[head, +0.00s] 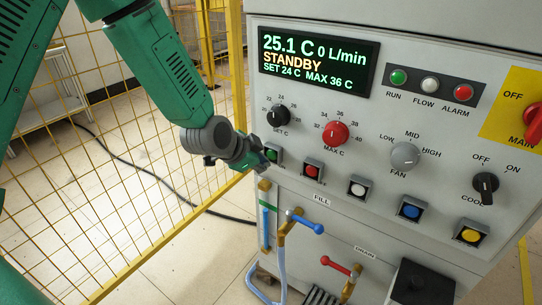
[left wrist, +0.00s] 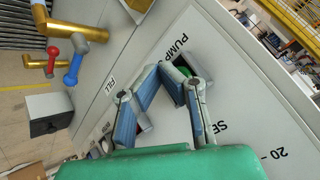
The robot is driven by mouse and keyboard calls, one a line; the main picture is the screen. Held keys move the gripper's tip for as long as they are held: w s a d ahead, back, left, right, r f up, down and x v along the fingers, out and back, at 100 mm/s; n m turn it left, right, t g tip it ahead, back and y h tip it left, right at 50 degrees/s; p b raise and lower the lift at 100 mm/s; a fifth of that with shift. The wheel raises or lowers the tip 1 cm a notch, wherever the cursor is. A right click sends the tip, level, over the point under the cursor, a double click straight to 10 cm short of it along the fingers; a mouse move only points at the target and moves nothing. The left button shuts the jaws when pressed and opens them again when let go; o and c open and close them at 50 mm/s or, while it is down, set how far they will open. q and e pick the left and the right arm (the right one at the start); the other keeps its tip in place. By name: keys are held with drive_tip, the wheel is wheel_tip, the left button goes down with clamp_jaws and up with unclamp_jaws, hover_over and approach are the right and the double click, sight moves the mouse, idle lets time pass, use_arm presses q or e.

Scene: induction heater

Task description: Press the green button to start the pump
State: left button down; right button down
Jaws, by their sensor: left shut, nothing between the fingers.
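The green button (head: 273,154) sits at the left end of the button row on the grey control panel, partly hidden by my left gripper. A bit of its green also shows in the left wrist view (left wrist: 184,71), by the "PUMP" lettering and behind the finger parts. My left gripper (head: 264,161) is shut and empty, its tips right at the button; I cannot tell whether they touch it. It also shows in the left wrist view (left wrist: 163,78). The display (head: 318,61) reads STANDBY, 25.1 C and 0 L/min. My right gripper is not in view.
A red button (head: 312,170) is just right of the green one, then white (head: 357,188), blue (head: 410,211) and yellow (head: 470,235) buttons. Knobs, including SET C (head: 278,116), stand above. Blue-handled (head: 307,222) and red-handled (head: 337,265) valves are below. A yellow mesh fence (head: 110,170) stands left.

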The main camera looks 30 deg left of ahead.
use_arm(q)
drive_tip(key=shift+w, duration=0.1)
drive_tip(key=shift+w+r, duration=0.1)
drive_tip(key=shift+w, duration=0.15)
drive_tip(key=shift+w+d+p, duration=0.1)
drive_tip(key=shift+w+p, duration=0.3)
drive_tip(key=shift+w, duration=0.15)
idle(0.8)
drive_tip(key=shift+s, duration=0.1)
drive_tip(key=shift+s+p, duration=0.3)
drive_tip(key=shift+s, duration=0.5)
